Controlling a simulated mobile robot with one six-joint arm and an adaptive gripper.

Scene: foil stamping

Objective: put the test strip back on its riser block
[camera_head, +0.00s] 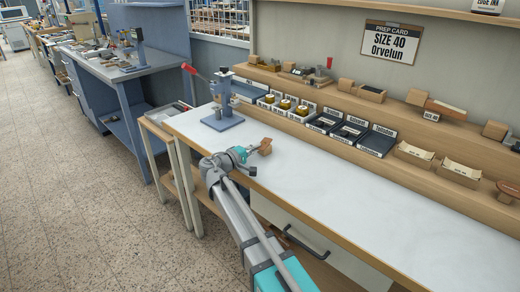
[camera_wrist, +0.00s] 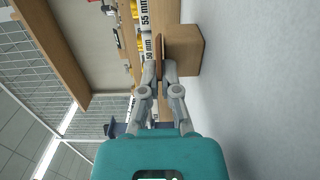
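The test strip (camera_wrist: 158,46) is a thin brown piece seen edge-on in the wrist view. My gripper (camera_wrist: 159,70) has its two fingertips closed on either side of it. The riser block (camera_wrist: 186,50) is a light wooden block right under the strip, standing on the white bench top. The strip lies along the block's upper face or just off it; I cannot tell if they touch. In the head view the block (camera_head: 265,149) shows just beyond my gripper (camera_head: 252,152), with the strip hard to tell apart from it.
The white bench top (camera_head: 350,195) is clear to the right. A blue-grey stamping press (camera_head: 222,110) with a red-handled lever stands behind to the left. Labelled bins (camera_head: 349,132) and wooden holders (camera_head: 414,154) line the back. A prep card (camera_head: 389,43) reads SIZE 40, Orvelun.

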